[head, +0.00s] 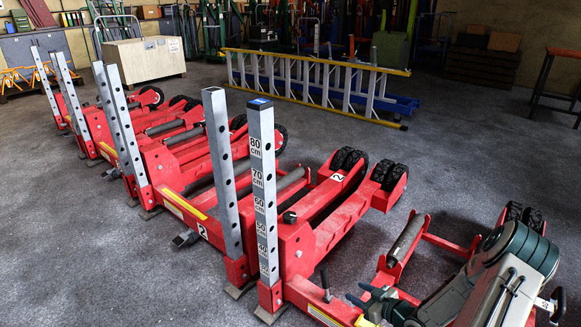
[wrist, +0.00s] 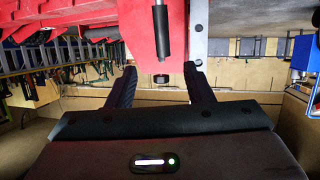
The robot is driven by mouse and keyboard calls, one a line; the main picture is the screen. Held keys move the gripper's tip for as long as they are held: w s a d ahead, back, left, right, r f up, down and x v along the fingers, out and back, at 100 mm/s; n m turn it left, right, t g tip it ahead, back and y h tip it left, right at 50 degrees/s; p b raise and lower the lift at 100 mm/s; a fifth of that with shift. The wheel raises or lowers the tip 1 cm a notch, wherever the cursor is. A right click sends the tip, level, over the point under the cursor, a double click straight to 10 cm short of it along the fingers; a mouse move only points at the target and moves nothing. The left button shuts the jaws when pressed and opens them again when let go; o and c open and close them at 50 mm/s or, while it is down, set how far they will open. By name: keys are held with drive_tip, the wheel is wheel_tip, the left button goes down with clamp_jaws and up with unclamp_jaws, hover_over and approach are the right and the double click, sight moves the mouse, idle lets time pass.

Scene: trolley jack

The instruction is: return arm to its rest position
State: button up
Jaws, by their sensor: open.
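My gripper (head: 366,298) is at the lower right of the head view, low beside the nearest red trolley jack (head: 335,220). In the wrist view my gripper (wrist: 161,84) has its two dark fingers apart, with nothing held between them. The wrist picture appears upside down. There a red jack frame (wrist: 90,18) shows at the top, with a dark cylindrical rod (wrist: 162,25) and a grey perforated post (wrist: 197,40) beyond the fingers. My arm comes in from the right edge of the head view, over part of the jack. Contact with the jack cannot be told.
Several more red jacks with upright perforated posts (head: 222,170) stand in a row to the left. A yellow and grey ladder (head: 315,85) lies on its side behind. A wooden crate (head: 145,60) stands at the back left. The grey floor (head: 480,140) at the right is clear.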

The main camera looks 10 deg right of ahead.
wheel_tip(320, 180, up, 38)
drive_tip(key=s+m+g+h+p, duration=0.25)
drive_tip(key=g+h+p, duration=0.5)
drive_tip(key=p, duration=1.05)
drive_tip(key=s+a+r+m+p, duration=0.1)
drive_tip(key=s+a+r+p, duration=0.3)
drive_tip(key=r, duration=0.4)
drive_tip(key=s+a+r+m+g+p, duration=0.1)
drive_tip(key=s+a+r+m+p, duration=0.1)
drive_tip(key=s+a+r+p, duration=0.3)
drive_tip(key=s+a+r+m+p, duration=0.1)
drive_tip(key=s+a+r+p, duration=0.3)
drive_tip(key=s+r, duration=0.7)
drive_tip(key=shift+s+a+r+g, duration=0.15)
drive_tip(key=shift+a+r+g, duration=0.2)
drive_tip(key=shift+a+r, duration=0.6)
drive_tip(key=shift+a+f, duration=0.1)
drive_tip(key=shift+f, duration=0.05)
drive_tip(key=shift+c, duration=1.2)
drive_tip(key=shift+m, duration=0.25)
